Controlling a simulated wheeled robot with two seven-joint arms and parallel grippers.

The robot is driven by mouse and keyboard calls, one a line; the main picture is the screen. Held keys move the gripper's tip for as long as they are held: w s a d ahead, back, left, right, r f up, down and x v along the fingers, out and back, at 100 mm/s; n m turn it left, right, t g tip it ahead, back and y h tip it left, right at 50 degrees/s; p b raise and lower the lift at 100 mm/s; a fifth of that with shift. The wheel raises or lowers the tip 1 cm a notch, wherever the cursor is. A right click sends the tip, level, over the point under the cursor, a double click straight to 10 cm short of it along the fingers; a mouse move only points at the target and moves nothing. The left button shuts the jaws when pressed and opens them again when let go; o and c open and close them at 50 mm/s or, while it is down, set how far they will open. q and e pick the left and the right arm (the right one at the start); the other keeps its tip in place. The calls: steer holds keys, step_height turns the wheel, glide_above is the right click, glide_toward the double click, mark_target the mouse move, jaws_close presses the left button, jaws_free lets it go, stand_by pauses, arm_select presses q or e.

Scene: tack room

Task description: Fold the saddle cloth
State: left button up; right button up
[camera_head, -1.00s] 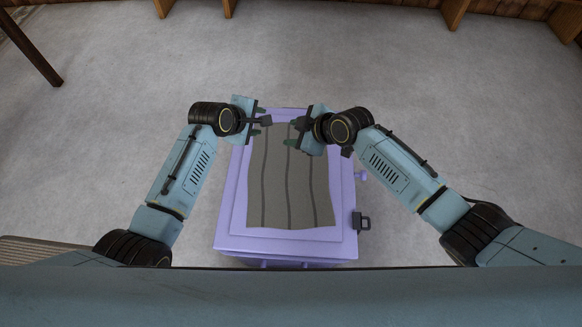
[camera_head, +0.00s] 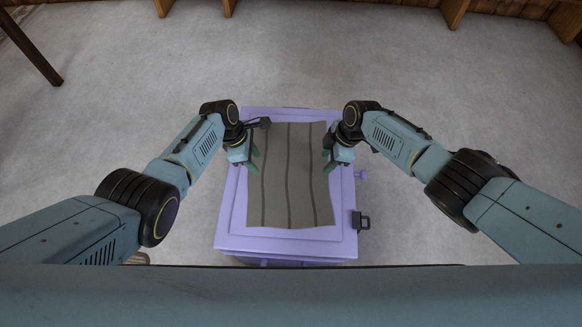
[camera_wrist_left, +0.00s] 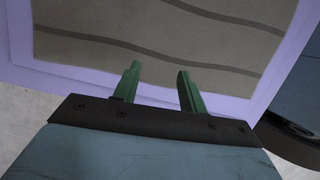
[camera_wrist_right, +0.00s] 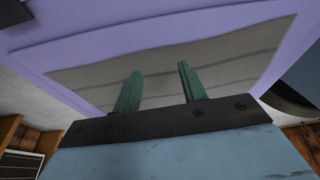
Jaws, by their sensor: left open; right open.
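The saddle cloth (camera_head: 290,180) is grey-brown with darker stripes running lengthwise. It lies spread flat on the lilac cabinet top (camera_head: 231,228), slightly askew. My left gripper (camera_head: 256,160) is open and empty at the cloth's left edge, in its upper half. My right gripper (camera_head: 326,161) is open and empty at the right edge, at about the same height. In the left wrist view both green fingers (camera_wrist_left: 158,85) reach over the cloth's edge (camera_wrist_left: 150,45). In the right wrist view the fingers (camera_wrist_right: 158,85) overlap the cloth's near edge (camera_wrist_right: 210,65); contact cannot be told.
A dark padlock-like fitting (camera_head: 361,221) and a lilac knob (camera_head: 362,175) stick out at the cabinet's right side. Grey floor surrounds the cabinet. Wooden furniture legs (camera_head: 455,12) stand far off along the back wall.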

arm_select(q)
steer(key=shift+f, duration=1.05)
arm_select(e)
steer(key=shift+f, duration=1.05)
arm_select(q)
steer(key=shift+f, duration=0.1)
arm_select(e)
steer(key=shift+f, duration=0.1)
arm_select(q)
steer(key=shift+f, duration=0.15)
arm_select(e)
steer(key=shift+f, duration=0.15)
arm_select(q)
steer(key=shift+c, duration=0.5)
arm_select(e)
steer(key=shift+c, duration=0.5)
arm_select(q)
jaws_close()
arm_select(e)
jaws_close()
